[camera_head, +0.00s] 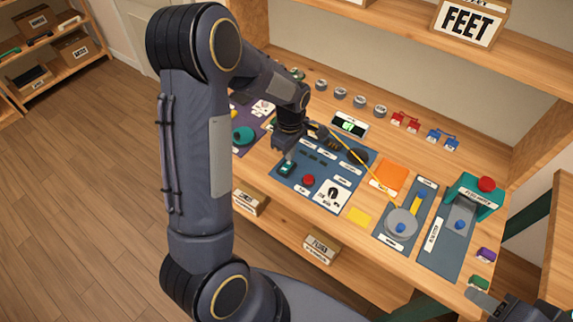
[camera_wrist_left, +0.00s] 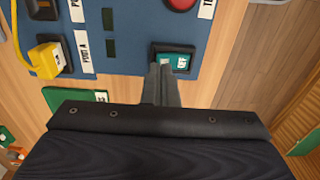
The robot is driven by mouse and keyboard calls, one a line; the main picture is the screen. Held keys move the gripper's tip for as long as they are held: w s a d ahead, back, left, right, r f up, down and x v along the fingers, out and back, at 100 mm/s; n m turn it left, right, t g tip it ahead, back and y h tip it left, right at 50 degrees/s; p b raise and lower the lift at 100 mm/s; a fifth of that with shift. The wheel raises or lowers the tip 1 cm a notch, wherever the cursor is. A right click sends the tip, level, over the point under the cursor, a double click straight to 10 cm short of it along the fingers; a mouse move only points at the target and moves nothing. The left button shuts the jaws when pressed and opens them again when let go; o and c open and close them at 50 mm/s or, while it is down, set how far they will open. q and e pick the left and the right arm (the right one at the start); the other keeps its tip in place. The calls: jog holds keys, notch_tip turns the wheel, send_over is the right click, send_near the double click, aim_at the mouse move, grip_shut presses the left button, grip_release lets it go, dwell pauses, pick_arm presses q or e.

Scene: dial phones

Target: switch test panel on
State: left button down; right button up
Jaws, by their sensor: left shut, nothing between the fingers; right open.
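The blue test panel (camera_head: 322,172) lies on the wooden workbench, with a red button (camera_head: 308,181), a white dial card and small labels. A teal rocker switch (camera_head: 286,170) in a dark frame sits at its near left corner; it also shows in the left wrist view (camera_wrist_left: 176,61). My left gripper (camera_head: 289,155) points down at the switch, shut and empty. In the left wrist view its closed fingertips (camera_wrist_left: 162,72) are at the switch's left part; I cannot tell whether they touch. My right gripper (camera_head: 492,302) is partly in view at the bottom right, open.
A yellow cable (camera_head: 360,165) crosses to a grey round device (camera_head: 401,222) on the right. Labelled boxes (camera_head: 321,249) sit below. A shelf hangs above the bench.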

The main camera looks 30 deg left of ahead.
aim_at(286, 172)
pick_arm(q)
jog(key=shift+f+b, duration=0.85)
jog(key=shift+f, duration=0.15)
dwell(0.9)
jog(key=shift+r+p, duration=2.65)
jog(key=shift+r, duration=0.9)
jog(key=s+d+r+m+t+h, duration=0.2)
jog(key=s+r+m, duration=0.5)
jog(key=s, duration=0.4)
jog(key=s+d+r+m+t+h, duration=0.1)
jog(key=s+d+r+m+t, duration=0.2)
jog(key=s+d+r+m, duration=0.2)
jog(key=s+r+m, duration=0.3)
jog(key=s, duration=0.3)
jog(key=shift+d+r+t+h, duration=0.15)
jog(key=shift+r+t+h, duration=0.15)
jog(key=shift+h, duration=0.1)
